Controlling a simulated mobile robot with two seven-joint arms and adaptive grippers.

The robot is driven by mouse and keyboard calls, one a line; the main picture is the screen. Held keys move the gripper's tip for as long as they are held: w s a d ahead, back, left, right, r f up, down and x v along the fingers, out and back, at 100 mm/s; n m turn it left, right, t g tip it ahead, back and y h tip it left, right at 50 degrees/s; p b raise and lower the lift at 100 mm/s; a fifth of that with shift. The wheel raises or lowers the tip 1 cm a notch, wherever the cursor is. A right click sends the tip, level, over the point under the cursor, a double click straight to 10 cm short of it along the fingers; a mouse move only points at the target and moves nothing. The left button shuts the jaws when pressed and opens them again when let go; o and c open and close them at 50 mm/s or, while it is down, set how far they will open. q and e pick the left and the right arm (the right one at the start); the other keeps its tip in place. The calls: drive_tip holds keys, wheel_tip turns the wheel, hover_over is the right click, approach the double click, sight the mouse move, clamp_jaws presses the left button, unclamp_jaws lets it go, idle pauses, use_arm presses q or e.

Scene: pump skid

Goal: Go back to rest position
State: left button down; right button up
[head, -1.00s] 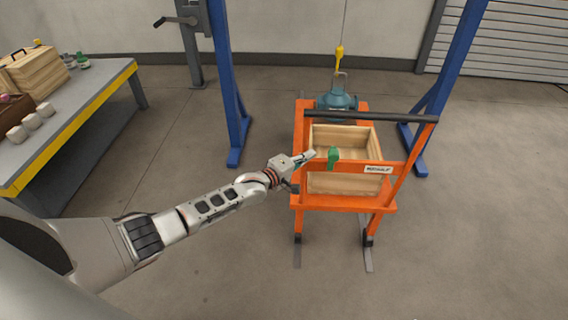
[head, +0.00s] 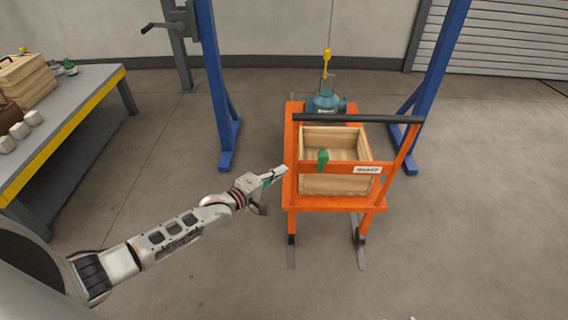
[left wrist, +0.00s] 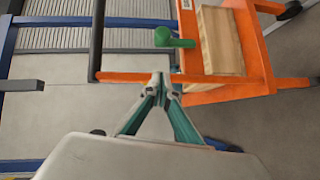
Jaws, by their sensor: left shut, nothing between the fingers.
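My left gripper (head: 278,174) is shut and empty, just left of the orange cart (head: 290,190) in the head view. In the left wrist view its fingertips (left wrist: 158,80) meet, with the cart's orange rail (left wrist: 130,77) beyond them. My left arm reaches in from the lower left.
The cart carries a wooden crate (head: 335,185), a green-handled part (head: 322,158) at the crate's front and a teal pump (head: 325,103). Blue gantry legs (head: 212,90) stand behind. A workbench (head: 60,130) is at the left.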

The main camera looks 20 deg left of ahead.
use_arm(q)
drive_tip(key=s+d+f+m+g, duration=0.1)
drive_tip(key=s+d+f+m, duration=0.45)
drive_tip(key=s, duration=0.45)
drive_tip(key=s+a+f+m+g+y, duration=0.1)
drive_tip(key=s+f+m, duration=0.1)
drive_tip(key=s, duration=0.5)
drive_tip(key=s+a+f+m+g+y, duration=0.1)
drive_tip(key=s+m, duration=0.3)
drive_tip(key=s, duration=0.4)
drive_tip(key=s+a+f+m+y, duration=0.2)
drive_tip(key=s+f+m, duration=0.1)
drive_tip(key=s, duration=0.4)
drive_tip(key=shift+s+m+g, duration=0.3)
drive_tip(key=shift+m+g, duration=0.1)
drive_tip(key=shift+m, duration=0.15)
